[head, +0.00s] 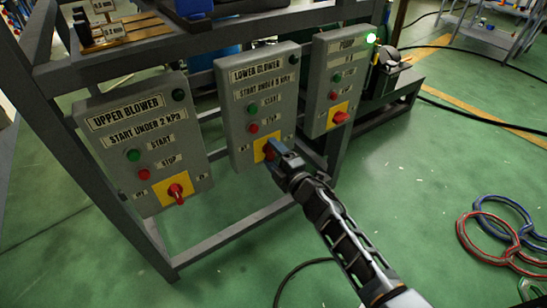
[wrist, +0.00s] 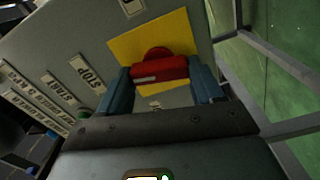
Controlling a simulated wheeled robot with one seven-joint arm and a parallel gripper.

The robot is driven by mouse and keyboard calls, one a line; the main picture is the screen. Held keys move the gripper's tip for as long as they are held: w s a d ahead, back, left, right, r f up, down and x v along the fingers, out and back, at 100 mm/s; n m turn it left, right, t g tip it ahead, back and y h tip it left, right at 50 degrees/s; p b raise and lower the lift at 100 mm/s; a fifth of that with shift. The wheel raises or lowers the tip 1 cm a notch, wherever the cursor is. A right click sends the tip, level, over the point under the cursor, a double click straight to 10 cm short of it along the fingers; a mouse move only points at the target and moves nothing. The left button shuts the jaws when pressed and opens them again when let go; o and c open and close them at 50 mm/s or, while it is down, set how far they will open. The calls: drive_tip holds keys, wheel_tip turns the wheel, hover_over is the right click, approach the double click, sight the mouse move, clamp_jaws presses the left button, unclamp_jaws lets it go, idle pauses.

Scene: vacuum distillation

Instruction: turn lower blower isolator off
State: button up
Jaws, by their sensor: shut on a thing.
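The lower blower box (head: 249,84) is the middle grey box on the frame, labelled LOWER BLOWER, with a green start button, a red stop button and a yellow plate low down. The red isolator handle (wrist: 160,70) on the yellow plate (wrist: 187,36) shows in the wrist view, lying crosswise between my blue fingers. My gripper (head: 271,153) reaches the box from the lower right and is shut on that handle, covering most of it in the head view. The dark lamp (head: 292,60) at the box's top right is unlit.
The upper blower box (head: 140,125) stands left with its own red isolator (head: 178,192). A third box (head: 337,60) with a lit green lamp (head: 371,38) stands close on the right. Red and blue hoses (head: 490,240) lie on the green floor, which is otherwise mostly open.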

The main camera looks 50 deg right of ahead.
drive_tip(key=shift+f+n+b, duration=0.1)
drive_tip(key=shift+n+b, duration=0.3)
drive_tip(key=shift+n, duration=0.8)
drive_tip(key=o, duration=1)
drive_tip(key=shift+o, duration=0.2)
drive_tip(key=v, duration=0.7)
drive_tip(key=shift+s, duration=0.35)
drive_tip(key=shift+a, duration=0.15)
